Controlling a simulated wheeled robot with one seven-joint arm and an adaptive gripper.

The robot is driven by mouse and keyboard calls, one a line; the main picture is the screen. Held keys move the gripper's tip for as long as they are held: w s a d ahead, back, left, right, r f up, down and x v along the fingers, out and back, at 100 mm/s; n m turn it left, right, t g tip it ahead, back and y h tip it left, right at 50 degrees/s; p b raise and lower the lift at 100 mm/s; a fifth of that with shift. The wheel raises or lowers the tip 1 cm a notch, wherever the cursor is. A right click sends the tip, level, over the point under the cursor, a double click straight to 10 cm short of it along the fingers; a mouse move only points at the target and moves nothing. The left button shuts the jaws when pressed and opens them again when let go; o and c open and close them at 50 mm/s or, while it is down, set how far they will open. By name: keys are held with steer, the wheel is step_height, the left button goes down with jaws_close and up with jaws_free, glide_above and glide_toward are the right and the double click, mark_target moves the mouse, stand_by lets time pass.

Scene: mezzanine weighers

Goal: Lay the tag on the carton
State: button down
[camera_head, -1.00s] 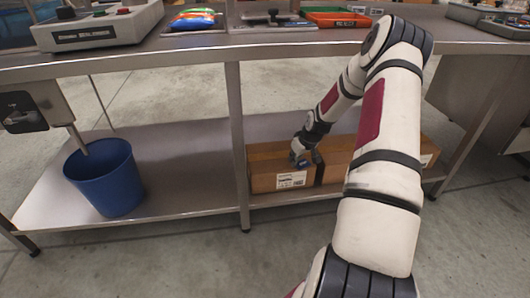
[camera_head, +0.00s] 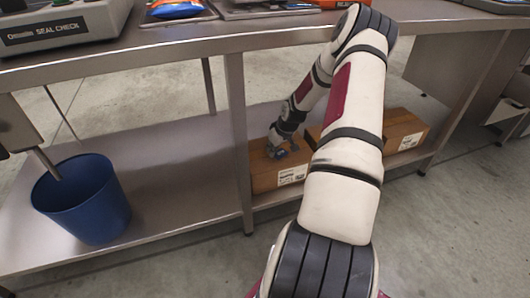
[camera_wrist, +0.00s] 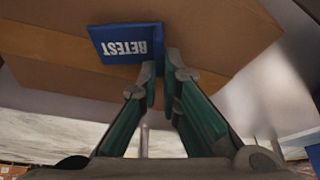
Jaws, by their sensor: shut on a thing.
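The blue tag, marked RETEST (camera_wrist: 127,43), shows in the wrist view, its right edge at my fingertips. My gripper (camera_wrist: 162,72) is shut on the tag. The brown carton (camera_wrist: 215,35) fills the upper wrist view behind the tag. The tag appears flat against or just above the carton's face; I cannot tell whether they touch. In the head view, my gripper (camera_head: 277,153) is over the left carton (camera_head: 263,181) on the lower shelf. That carton has a white label on its front, and my arm hides part of its right side.
A second carton (camera_head: 404,128) stands to the right on the lower shelf (camera_head: 180,190), partly behind my arm. A blue bin (camera_head: 82,205) stands at the left. The metal bench top (camera_head: 190,43) overhangs, and a table leg (camera_head: 238,140) is close to the left of the carton.

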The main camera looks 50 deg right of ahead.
steer(key=shift+s+f, duration=0.1)
steer(key=shift+f, duration=0.25)
steer(key=shift+f, duration=0.15)
steer(key=c, duration=1.8)
jaws_free()
